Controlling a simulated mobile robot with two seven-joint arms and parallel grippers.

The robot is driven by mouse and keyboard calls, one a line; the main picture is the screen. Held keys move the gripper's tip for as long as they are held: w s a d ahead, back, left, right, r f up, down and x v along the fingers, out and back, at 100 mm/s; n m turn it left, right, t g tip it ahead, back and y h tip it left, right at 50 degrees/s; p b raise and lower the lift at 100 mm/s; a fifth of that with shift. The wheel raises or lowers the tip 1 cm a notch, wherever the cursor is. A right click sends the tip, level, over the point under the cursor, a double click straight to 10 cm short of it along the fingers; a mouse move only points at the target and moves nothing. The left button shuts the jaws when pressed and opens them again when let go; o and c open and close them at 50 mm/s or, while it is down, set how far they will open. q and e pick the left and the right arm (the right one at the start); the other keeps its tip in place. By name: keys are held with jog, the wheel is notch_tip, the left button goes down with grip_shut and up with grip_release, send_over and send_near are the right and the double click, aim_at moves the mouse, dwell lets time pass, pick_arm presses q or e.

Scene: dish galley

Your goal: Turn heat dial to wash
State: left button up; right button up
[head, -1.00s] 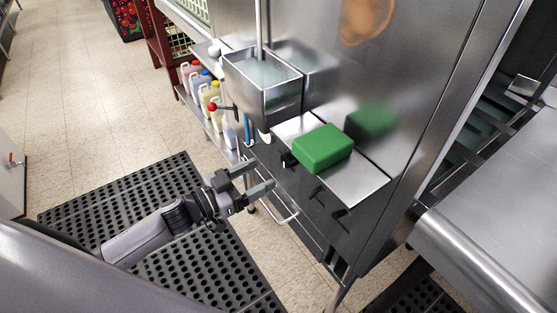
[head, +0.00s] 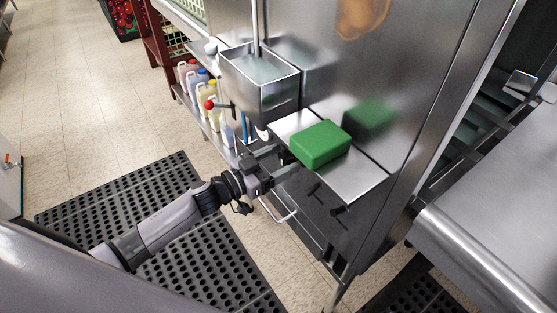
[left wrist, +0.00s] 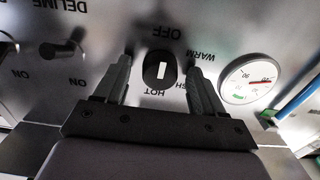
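The heat dial (left wrist: 160,70) is a black round knob with a white pointer mark, on the steel panel in the left wrist view. Labels OFF, WARM and HOT show upside down around it; one more label is partly hidden behind a finger, with only its end letters showing. My left gripper (left wrist: 160,82) is open, with one finger on each side of the dial; I cannot tell whether they touch it. In the head view my left gripper (head: 280,160) is at the panel beneath the steel shelf, and the dial is hidden there. My right gripper is not in view.
A green block (head: 320,144) sits on the steel shelf (head: 352,180) just above my gripper. A round gauge (left wrist: 254,78) and a DELIME knob (left wrist: 68,50) flank the dial. A steel basin (head: 262,85) and bottles (head: 206,95) stand to the left.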

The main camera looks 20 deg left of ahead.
pick_arm(q)
jog(key=c, duration=1)
jog(key=shift+m, duration=0.4)
jog(key=m, duration=0.4)
jog(key=shift+m, duration=0.3)
jog(key=m+b, duration=0.1)
jog(key=m, duration=0.2)
jog(key=shift+m, duration=0.3)
jog(key=m+b, duration=0.1)
jog(key=m, duration=0.3)
jog(key=shift+f+m, duration=0.1)
jog(key=shift+m, duration=0.2)
jog(key=m+b, duration=0.1)
jog(key=m, duration=0.2)
jog(key=shift+m, duration=0.3)
jog(key=m+b, duration=0.2)
jog(key=m, duration=0.3)
jog(key=shift+m, duration=0.4)
jog(key=shift+m+b, duration=0.3)
